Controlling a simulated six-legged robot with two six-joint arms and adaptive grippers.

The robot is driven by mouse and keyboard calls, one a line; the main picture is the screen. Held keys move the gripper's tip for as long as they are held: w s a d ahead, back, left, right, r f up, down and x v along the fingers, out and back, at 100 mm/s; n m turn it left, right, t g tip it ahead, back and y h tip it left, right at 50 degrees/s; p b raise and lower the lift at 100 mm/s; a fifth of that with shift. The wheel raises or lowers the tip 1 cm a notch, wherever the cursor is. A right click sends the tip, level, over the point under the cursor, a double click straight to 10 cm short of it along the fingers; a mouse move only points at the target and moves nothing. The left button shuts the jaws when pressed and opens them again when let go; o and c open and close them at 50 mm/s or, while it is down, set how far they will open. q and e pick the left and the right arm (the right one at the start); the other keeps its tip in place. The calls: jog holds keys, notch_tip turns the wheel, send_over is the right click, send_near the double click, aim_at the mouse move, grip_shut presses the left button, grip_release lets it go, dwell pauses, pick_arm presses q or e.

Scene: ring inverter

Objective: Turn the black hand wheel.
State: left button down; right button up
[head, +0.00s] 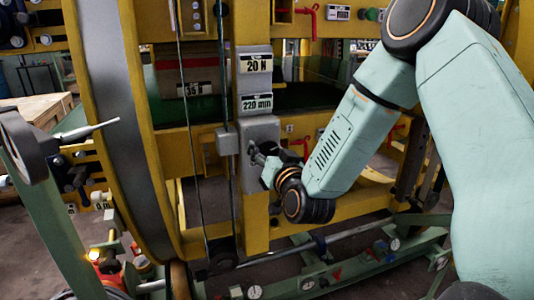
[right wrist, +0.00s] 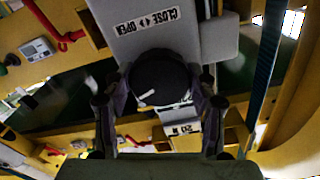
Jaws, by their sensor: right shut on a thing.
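The black hand wheel (right wrist: 172,75) shows in the right wrist view as a round dark knob with a white mark on its face. It sits in front of a grey plate (right wrist: 135,22) lettered CLOSE and OPEN, which appears upside down. My right gripper (right wrist: 160,103) has one finger on each side of the wheel and is shut on it. In the head view my right gripper (head: 262,160) reaches the grey box (head: 259,130) on the yellow post. The wheel is mostly hidden there by the gripper. My left gripper is not in view.
Labels reading 20 N (head: 256,65) and 220 mm (head: 256,103) are above the box. A big yellow and grey ring (head: 110,110) stands left, with thin vertical cables beside it. Yellow beams and a low green frame (head: 320,280) surround the work spot.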

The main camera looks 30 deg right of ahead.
jog(key=m, duration=0.1)
jog(key=m+b, duration=0.1)
jog(key=m, duration=0.1)
jog(key=shift+f+m, duration=0.2)
jog(key=shift+m, duration=0.1)
jog(key=shift+m+b, duration=0.7)
jog(key=shift+m, duration=1.3)
jog(key=o, duration=1.2)
jog(key=shift+r, duration=0.15)
jog(key=shift+c, duration=0.2)
jog(key=shift+s, duration=0.1)
jog(key=v, duration=0.7)
jog(key=shift+s, duration=0.15)
